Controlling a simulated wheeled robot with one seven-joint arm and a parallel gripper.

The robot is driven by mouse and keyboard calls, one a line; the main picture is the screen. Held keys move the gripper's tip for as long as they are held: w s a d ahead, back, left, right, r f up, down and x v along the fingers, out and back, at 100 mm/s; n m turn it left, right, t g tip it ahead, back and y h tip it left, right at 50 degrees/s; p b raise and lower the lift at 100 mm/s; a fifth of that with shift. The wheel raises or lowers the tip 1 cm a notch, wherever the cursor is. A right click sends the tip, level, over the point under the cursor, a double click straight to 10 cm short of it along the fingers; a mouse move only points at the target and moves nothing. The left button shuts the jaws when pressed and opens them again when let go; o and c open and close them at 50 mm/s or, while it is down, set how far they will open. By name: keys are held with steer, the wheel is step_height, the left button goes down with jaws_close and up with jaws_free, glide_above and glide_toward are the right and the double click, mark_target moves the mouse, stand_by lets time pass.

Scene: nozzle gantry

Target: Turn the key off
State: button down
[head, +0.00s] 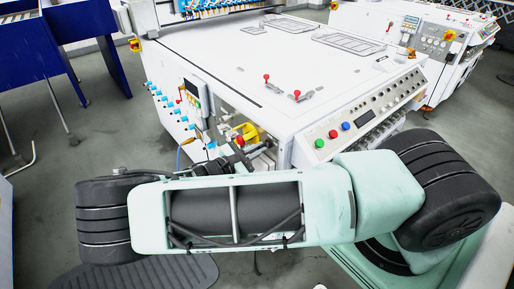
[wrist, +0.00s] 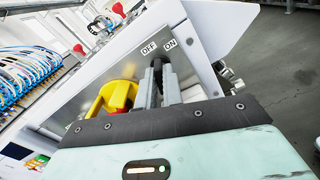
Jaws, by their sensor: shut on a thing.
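The key (wrist: 157,65) shows as a small dark piece between my fingertips in the wrist view, on a grey panel (wrist: 182,52) labelled OFF and ON. My gripper (wrist: 158,72) is shut on it, with the fingers reaching up to the panel just below the labels. The key is mostly hidden by the fingers, so its exact angle is hard to tell. In the head view my arm covers much of this corner, and the key cannot be made out there.
A yellow-and-red knob (wrist: 117,97) sits close to the left of my fingers. The white machine (head: 270,75) has red levers on top and a front panel with coloured buttons (head: 332,133). Blue cables are at the left in the wrist view. Open floor lies to the right there.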

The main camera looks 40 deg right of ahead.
steer(key=shift+w+n+p, duration=0.1)
steer(key=shift+n+p, duration=0.65)
steer(key=shift+n, duration=1.35)
steer(key=shift+a, duration=0.1)
steer(key=c, duration=1.5)
jaws_free()
steer(key=shift+c, duration=0.2)
steer(key=shift+a, duration=0.1)
steer(key=a+b, duration=0.3)
steer(key=a, duration=1.4)
steer(key=shift+s, duration=0.3)
